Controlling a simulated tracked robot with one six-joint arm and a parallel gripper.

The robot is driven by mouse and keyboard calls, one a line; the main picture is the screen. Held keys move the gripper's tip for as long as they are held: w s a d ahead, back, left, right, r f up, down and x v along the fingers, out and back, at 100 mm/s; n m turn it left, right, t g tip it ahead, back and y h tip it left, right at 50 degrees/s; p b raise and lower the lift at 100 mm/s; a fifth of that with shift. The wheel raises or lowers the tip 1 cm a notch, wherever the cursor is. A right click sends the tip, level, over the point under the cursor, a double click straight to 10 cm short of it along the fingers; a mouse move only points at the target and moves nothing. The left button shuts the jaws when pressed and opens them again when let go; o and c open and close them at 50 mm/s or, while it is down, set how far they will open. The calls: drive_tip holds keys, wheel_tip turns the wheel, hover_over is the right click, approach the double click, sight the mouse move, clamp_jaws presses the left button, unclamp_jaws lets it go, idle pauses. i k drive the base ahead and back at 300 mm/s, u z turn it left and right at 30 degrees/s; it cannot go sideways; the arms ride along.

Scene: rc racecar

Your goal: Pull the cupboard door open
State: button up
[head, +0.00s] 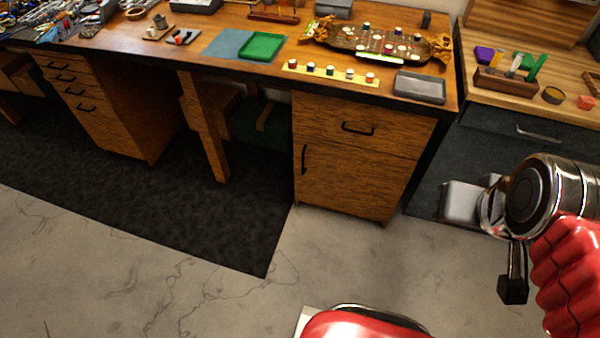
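The cupboard door (345,182) is a wood-grained panel below a drawer in the right pedestal of the workbench. It looks shut, flush with the pedestal front. Its black upright handle (304,159) is near the door's left edge. My arm's chrome and red end shows at the right edge, with a dark block hanging from it that seems to be part of my gripper (512,288). It is in front of and to the right of the cupboard in the picture, apart from the door. Its fingers cannot be made out clearly, and nothing held is visible.
The drawer (362,128) above the door looks shut. Bare concrete floor (330,255) lies in front of the cupboard, with a dark mat (220,215) to its left. A grey object (461,203) is near the dark cabinet at right. The bench top (215,65) carries trays and small parts.

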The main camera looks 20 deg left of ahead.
sight(369, 182)
drive_tip(key=k, duration=1.05)
drive_tip(key=u, duration=0.2)
drive_tip(key=i, duration=0.45)
drive_tip(key=u, duration=0.65)
drive_tip(key=i, duration=1.6)
drive_tip(key=z, duration=0.25)
